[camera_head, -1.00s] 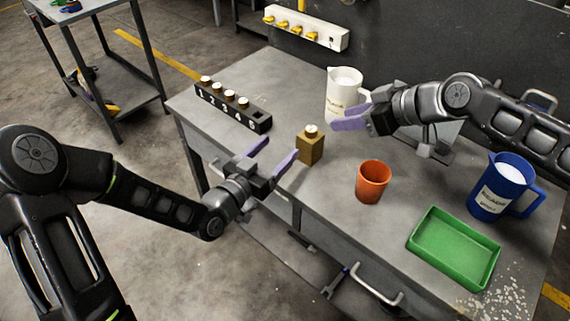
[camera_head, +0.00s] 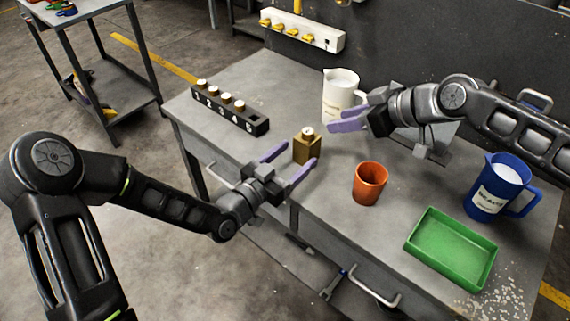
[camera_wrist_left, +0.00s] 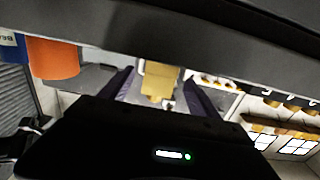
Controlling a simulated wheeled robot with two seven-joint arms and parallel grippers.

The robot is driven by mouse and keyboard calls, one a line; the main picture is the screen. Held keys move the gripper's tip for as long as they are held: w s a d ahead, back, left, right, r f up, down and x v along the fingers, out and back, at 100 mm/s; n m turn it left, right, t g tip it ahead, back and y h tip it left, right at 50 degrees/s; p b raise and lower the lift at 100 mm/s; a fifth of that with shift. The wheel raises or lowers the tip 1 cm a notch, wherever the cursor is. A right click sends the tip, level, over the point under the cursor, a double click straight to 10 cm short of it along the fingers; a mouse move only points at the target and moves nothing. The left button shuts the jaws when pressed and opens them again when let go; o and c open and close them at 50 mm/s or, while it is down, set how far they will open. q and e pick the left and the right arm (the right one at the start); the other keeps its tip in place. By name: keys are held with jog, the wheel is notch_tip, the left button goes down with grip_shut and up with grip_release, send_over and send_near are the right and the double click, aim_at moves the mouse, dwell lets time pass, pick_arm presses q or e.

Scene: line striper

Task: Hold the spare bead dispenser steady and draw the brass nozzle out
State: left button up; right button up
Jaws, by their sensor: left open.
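The spare bead dispenser is a brass-coloured block (camera_head: 307,151) standing upright on the grey bench. The nozzle (camera_head: 308,131) sits in its top, showing a pale round end. My left gripper (camera_head: 299,154) is open, its purple fingers pointing at the block from the front left, one to either side of its near part. In the left wrist view the block (camera_wrist_left: 159,82) shows between the two fingers, with gaps beside it. My right gripper (camera_head: 344,117) looks open and empty, above and to the right of the block, in front of the white jug.
A black numbered rack (camera_head: 230,112) with several capped pieces stands left, its end slot empty. A white jug (camera_head: 341,92) is behind. An orange cup (camera_head: 369,184), green tray (camera_head: 451,249) and blue jug (camera_head: 497,187) stand right. Bench is clear between rack and block.

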aim_at(300, 152)
pick_arm(q)
jog(key=shift+x, duration=1.8)
grip_shut()
pick_arm(e)
jog(key=shift+o, duration=0.3)
